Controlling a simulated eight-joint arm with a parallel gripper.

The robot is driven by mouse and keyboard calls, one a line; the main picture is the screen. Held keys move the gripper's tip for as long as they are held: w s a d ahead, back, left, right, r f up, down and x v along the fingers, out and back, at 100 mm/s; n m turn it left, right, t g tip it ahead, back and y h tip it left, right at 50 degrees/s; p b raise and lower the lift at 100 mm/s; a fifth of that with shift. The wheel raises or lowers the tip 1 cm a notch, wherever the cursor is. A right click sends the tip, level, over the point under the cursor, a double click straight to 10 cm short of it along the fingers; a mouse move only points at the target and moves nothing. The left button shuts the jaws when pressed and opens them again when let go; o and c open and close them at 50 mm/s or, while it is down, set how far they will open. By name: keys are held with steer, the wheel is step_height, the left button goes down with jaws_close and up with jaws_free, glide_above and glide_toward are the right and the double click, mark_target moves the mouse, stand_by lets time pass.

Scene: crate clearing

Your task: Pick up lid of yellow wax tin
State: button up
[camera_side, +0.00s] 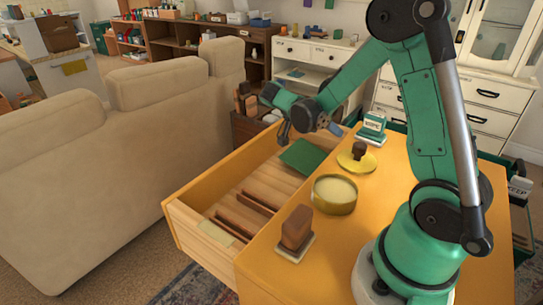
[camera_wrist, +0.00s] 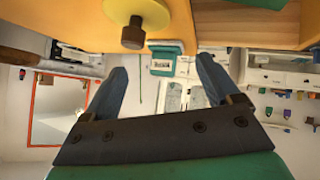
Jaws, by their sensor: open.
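The round yellow lid (camera_side: 346,161) lies flat on the orange cabinet top, with a dark brown knob (camera_side: 358,150) on it. The lid also shows at the top of the wrist view (camera_wrist: 160,12). The open yellow tin (camera_side: 334,203) of pale wax stands nearer the front, apart from the lid. My gripper (camera_side: 309,134) is above the open drawer, left of the lid and higher than it. In the wrist view, my gripper (camera_wrist: 160,66) has its blue-grey fingers spread with nothing between them; the lid is off beyond the fingertips.
A green-and-white box (camera_side: 373,124) stands behind the lid. A brown block (camera_side: 297,227) on a pale base is at the front. The open drawer (camera_side: 205,190) holds wooden dividers and a green flat piece (camera_side: 303,155). A beige sofa (camera_side: 90,170) stands left.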

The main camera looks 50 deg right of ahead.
mark_target(359, 145)
steer(key=s+d+f+m+g, duration=0.1)
steer(key=m, duration=0.1)
steer(key=s+d+f+m+g, duration=0.1)
steer(key=m, duration=0.1)
steer(key=s+d+f+m+g, duration=0.1)
steer(key=m+g, duration=0.1)
steer(key=shift+s+m+h, duration=0.15)
steer(key=shift+m+h, duration=0.15)
steer(key=shift+s+d+f+m+g, duration=0.25)
steer(key=shift+s+m+g, duration=0.25)
steer(key=shift+m, duration=0.2)
steer(key=shift+x, duration=2.65)
jaws_close()
steer(key=shift+r, duration=0.1)
